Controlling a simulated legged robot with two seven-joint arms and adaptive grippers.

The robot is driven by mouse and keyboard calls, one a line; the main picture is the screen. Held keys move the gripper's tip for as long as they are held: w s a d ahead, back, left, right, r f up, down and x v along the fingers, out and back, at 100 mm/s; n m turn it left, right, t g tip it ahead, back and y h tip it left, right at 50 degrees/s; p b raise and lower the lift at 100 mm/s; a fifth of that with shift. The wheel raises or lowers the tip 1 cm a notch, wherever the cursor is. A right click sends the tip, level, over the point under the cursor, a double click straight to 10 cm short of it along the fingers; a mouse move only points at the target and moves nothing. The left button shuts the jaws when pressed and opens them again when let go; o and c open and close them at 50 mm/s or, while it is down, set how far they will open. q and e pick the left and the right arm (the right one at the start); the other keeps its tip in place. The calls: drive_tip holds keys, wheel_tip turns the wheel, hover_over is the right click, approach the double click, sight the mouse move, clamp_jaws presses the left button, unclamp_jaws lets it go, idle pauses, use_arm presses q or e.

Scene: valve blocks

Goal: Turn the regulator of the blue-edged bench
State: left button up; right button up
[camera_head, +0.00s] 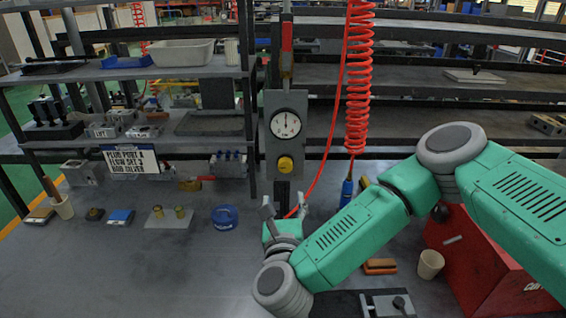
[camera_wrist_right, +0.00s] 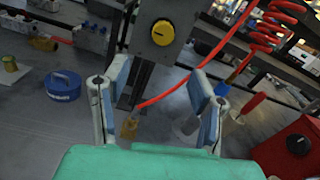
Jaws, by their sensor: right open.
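The regulator is a yellow knob (camera_head: 285,164) low on a grey upright panel (camera_head: 271,133), under a round white gauge (camera_head: 286,123). The knob (camera_wrist_right: 162,33) also shows at the top of the right wrist view, with a dark line across its face. My right gripper (camera_head: 284,207) is below the knob in the head view, apart from it. In the right wrist view its two blue-padded fingers (camera_wrist_right: 158,95) are spread wide with nothing between them. My left gripper is not in view. I cannot make out a blue edge on the bench (camera_head: 150,270).
A red coiled hose (camera_head: 358,75) hangs right of the panel, and a thin red hose crosses behind my fingers. A blue round container (camera_head: 225,217) stands left of my gripper. A red box (camera_head: 480,265) and a cup (camera_head: 430,264) stand right. The bench's front left is clear.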

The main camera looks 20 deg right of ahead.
sight(285, 169)
drive_tip(key=p+x, duration=0.2)
drive_tip(key=x, duration=1)
drive_tip(key=shift+w+d+r, duration=0.1)
drive_tip(key=shift+d+r, duration=0.05)
drive_tip(key=shift+d, duration=0.05)
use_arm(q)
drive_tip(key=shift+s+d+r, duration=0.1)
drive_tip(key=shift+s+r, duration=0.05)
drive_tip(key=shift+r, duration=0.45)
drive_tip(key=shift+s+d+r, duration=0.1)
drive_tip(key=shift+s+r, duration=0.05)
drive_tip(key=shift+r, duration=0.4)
use_arm(e)
drive_tip(key=shift+w+d, duration=0.15)
drive_tip(key=shift+w, duration=0.2)
drive_tip(key=c, duration=1.1)
